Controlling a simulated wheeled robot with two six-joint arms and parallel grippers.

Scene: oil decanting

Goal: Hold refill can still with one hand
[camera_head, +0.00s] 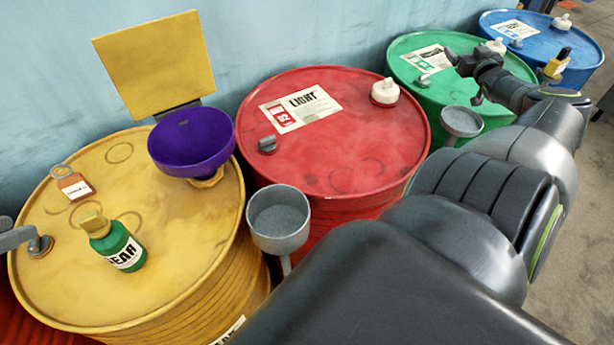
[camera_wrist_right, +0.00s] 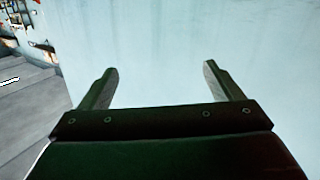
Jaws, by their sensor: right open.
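A small green can (camera_head: 118,247) with a yellow cap and a white label stands on the yellow drum (camera_head: 190,240) at the left. A smaller brown-orange bottle (camera_head: 72,183) with a white label is behind it on the same drum. I cannot tell which of them is the refill can. My right arm reaches across the right side to the green drum. My right gripper (camera_head: 470,78) is above or in front of that drum. In the right wrist view its fingers (camera_wrist_right: 160,78) are apart with nothing between them, facing a pale blue wall. My left gripper is not clearly in view.
A purple funnel (camera_head: 190,140) sits on the yellow drum. A red drum (camera_head: 345,150), green drum (camera_head: 420,65) and blue drum (camera_head: 540,40) stand in a row along the wall. Grey funnels (camera_head: 278,222) (camera_head: 461,122) stand before drums. A yellow-capped bottle (camera_head: 556,66) is at the blue drum.

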